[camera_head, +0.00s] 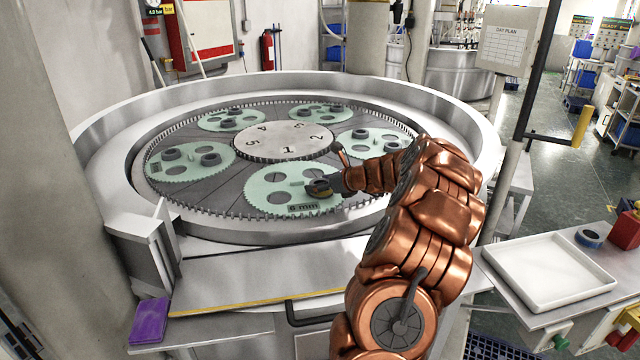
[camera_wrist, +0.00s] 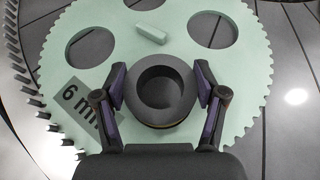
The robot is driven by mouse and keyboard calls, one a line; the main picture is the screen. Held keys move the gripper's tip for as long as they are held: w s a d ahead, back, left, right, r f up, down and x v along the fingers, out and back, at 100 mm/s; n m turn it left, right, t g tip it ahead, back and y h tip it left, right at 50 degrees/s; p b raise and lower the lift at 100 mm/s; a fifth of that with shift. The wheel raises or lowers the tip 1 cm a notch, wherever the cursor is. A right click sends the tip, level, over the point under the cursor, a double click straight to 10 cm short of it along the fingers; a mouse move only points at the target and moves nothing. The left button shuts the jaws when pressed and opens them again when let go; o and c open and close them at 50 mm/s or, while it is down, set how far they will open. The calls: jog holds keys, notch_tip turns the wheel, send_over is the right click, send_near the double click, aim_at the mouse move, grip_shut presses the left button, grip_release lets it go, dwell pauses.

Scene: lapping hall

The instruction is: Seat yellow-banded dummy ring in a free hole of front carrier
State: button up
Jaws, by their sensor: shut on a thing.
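The front carrier (camera_head: 262,193) is a mint-green toothed disc marked "6 mm", lying on the machine's dark plate. The wrist view shows the same carrier (camera_wrist: 240,55) with several round holes, those in sight at the top looking empty, and a small pale green block (camera_wrist: 151,35) between them. My gripper (camera_head: 325,187) is low over the carrier's right side. In the wrist view, my gripper (camera_wrist: 160,86) is shut on the dark dummy ring (camera_wrist: 166,117), one finger on each side. A thin yellowish band shows at the ring's lower edge. What lies directly beneath the ring is hidden.
Other green carriers (camera_head: 180,170) with dark rings lie around the numbered centre disc (camera_head: 288,141). A raised metal rim (camera_head: 130,125) surrounds the plate. A purple block (camera_head: 149,320) lies front left.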

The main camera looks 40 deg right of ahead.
jog(key=shift+f, duration=0.55)
jog(key=o, duration=1.8)
jog(key=shift+o, duration=0.2)
jog(key=v, duration=1.2)
